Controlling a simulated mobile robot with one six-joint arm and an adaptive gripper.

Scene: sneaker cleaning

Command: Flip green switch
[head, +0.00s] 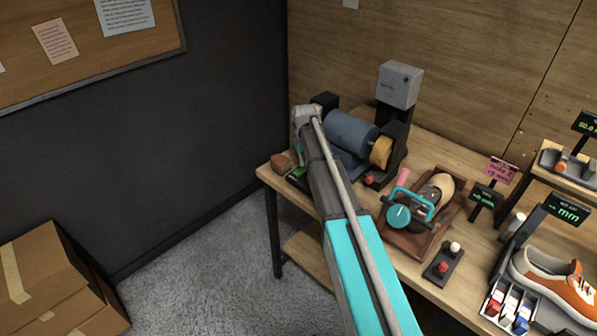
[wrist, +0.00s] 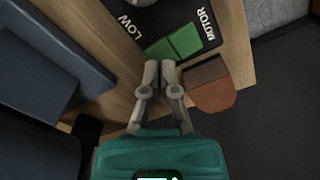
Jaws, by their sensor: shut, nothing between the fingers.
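The green switch (wrist: 175,44) is a bright green rocker on a black panel (wrist: 205,22) lettered LOW and MOTOR, at the top of the wrist view. In the head view only a small green part of it (head: 297,173) shows at the table's left corner, beside my arm. My gripper (wrist: 159,66) is shut and empty. Its fingertips appear just below the switch's near edge in the wrist view; I cannot tell whether they touch it. In the head view my arm hides the fingers.
A brown block (wrist: 211,86) lies right of my fingers. A blue motor drum (head: 349,132) stands behind my arm on the wooden table (head: 408,268). A clamped shoe form (head: 437,188), a two-knob box (head: 443,265) and an orange sneaker (head: 555,279) stand to the right.

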